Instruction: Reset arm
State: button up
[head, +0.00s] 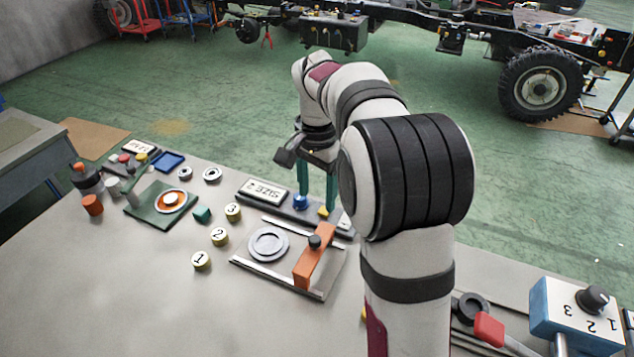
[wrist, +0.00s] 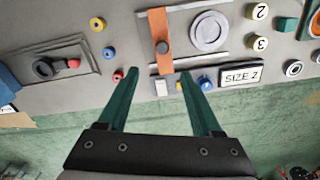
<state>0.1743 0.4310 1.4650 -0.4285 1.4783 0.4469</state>
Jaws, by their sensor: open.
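My gripper (head: 317,202) has two teal fingers and is open with nothing between them. It points down near the back edge of the grey table (head: 130,270), by a dark strip that holds a "SIZE 2" sign (head: 265,190), a blue piece (head: 300,202) and a yellow piece (head: 323,211). In the wrist view the open fingers (wrist: 158,74) reach toward the orange bar (wrist: 159,40) and the blue piece (wrist: 205,84). My arm hides part of the table's right side in the head view.
A railed fixture with a round grey disc (head: 268,244) lies in front of the gripper. Numbered yellow-sided cylinders (head: 220,237) stand left of it. A green board (head: 148,212) is farther left. A blue dial box (head: 575,312) and a red-handled lever (head: 488,329) are at right. The front-left table is clear.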

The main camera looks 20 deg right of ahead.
notch_tip(320, 180, up, 2)
jog(key=shift+r, duration=0.25)
jog(key=s+a+f+n, duration=0.1)
jog(key=s+a+n, duration=0.1)
jog(key=s, duration=0.7)
jog(key=s+a+f+n+y, duration=0.1)
jog(key=s+a, duration=0.4)
jog(key=s, duration=0.5)
jog(key=s+a+f+n, duration=0.2)
jog(key=s+a+n, duration=0.1)
jog(key=s, duration=0.7)
jog(key=shift+s+a+y, duration=0.15)
jog(key=shift+a+y, duration=0.25)
jog(key=shift+a, duration=0.05)
